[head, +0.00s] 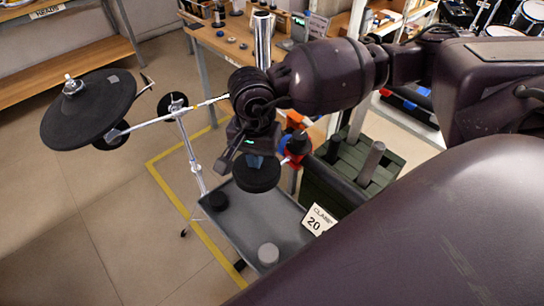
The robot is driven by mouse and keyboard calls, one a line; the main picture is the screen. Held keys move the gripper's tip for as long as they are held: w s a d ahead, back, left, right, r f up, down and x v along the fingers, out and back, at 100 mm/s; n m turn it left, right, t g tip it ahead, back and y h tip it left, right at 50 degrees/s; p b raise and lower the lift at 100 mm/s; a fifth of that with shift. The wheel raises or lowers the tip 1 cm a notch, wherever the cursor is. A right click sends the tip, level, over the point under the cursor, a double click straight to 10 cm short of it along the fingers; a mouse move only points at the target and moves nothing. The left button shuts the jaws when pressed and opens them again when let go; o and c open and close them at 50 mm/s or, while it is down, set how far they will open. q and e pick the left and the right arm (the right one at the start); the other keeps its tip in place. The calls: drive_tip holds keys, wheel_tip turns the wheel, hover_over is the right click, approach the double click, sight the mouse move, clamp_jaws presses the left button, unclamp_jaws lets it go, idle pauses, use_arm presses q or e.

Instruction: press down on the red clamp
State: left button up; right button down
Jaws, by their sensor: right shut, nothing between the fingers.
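My right gripper (235,150) hangs down from my dark arm in the middle of the head view. It is shut, with nothing seen between its fingers. Just right of it, an orange-red clamp-like part (297,120) shows, partly hidden by my wrist. I cannot tell whether the gripper touches any of these. A black round pad (258,177) is just below the gripper. My left gripper is not in view.
A metal stand (195,160) carries a boom to a large black cymbal pad (88,108) at left. A grey tray (245,225) holds a black and a grey puck. A white card (318,220) and green crate (385,155) are at right. Floor at left is clear.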

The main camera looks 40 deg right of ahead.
drive_tip(key=shift+f, duration=0.25)
drive_tip(key=shift+s+f+b, duration=0.1)
drive_tip(key=shift+f+b, duration=0.05)
drive_tip(key=shift+b, duration=0.15)
idle(1.0)
drive_tip(key=shift+r+p, duration=0.75)
drive_tip(key=shift+r, duration=0.95)
drive_tip(key=shift+r+p, duration=0.8)
drive_tip(key=shift+r, duration=1.15)
drive_tip(key=shift+f, duration=0.1)
